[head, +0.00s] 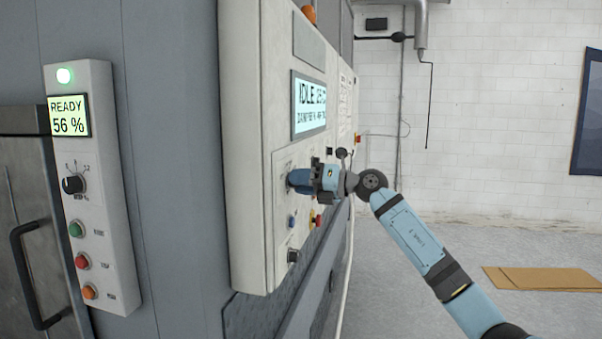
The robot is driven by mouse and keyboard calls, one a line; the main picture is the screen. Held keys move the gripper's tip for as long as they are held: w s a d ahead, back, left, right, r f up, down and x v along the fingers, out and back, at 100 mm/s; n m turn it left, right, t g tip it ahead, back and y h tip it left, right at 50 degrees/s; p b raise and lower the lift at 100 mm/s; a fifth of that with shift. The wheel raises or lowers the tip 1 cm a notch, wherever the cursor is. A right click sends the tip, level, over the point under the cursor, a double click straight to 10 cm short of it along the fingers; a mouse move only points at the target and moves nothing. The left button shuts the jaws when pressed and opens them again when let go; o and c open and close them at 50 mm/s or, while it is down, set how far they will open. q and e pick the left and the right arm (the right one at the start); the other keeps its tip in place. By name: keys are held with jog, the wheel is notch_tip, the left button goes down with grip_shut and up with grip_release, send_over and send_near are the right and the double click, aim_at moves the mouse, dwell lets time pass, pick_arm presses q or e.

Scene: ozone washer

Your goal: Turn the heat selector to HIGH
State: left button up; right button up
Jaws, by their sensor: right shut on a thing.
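The cream control panel (285,225) of the washer stands in the middle, seen at a steep angle. My right gripper (297,180) reaches it from the right, with its fingertips at the panel face below the display. It is shut on what appears to be the heat selector knob, which the fingers hide. I cannot read the selector's markings or its setting. My left gripper is not in view.
The display (309,105) reads IDLE. A narrow panel (112,230) at left reads READY 56 %. Cardboard (540,278) lies on the floor at right.

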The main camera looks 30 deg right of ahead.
jog(key=shift+m+p, duration=0.7)
jog(key=shift+m, duration=0.2)
jog(key=o, duration=0.9)
jog(key=b+v, duration=0.5)
jog(key=v, duration=0.9)
jog(key=shift+f, duration=0.1)
